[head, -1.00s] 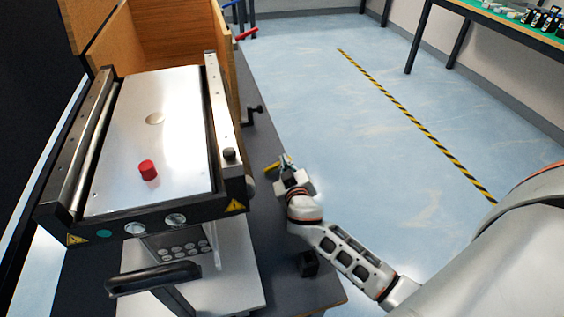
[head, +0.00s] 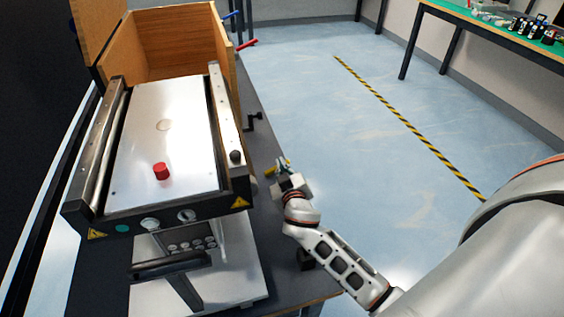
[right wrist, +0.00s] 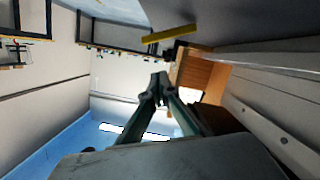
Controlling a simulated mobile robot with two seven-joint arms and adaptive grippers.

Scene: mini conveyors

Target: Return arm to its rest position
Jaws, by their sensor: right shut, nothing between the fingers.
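My right arm comes in from the lower right of the head view. Its gripper (head: 284,168) is beside the right side of the mini conveyor (head: 206,206), over the dark table edge, and holds nothing. In the right wrist view the two fingers (right wrist: 160,82) come together at their tips with nothing between them. My left arm and gripper do not show in either view.
A red cylinder (head: 161,171) stands on the conveyor's pale plate. An open wooden box (head: 180,45) is at its far end. A crank handle (head: 254,121) sticks out at the right. Open blue floor (head: 330,120) lies right of the table.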

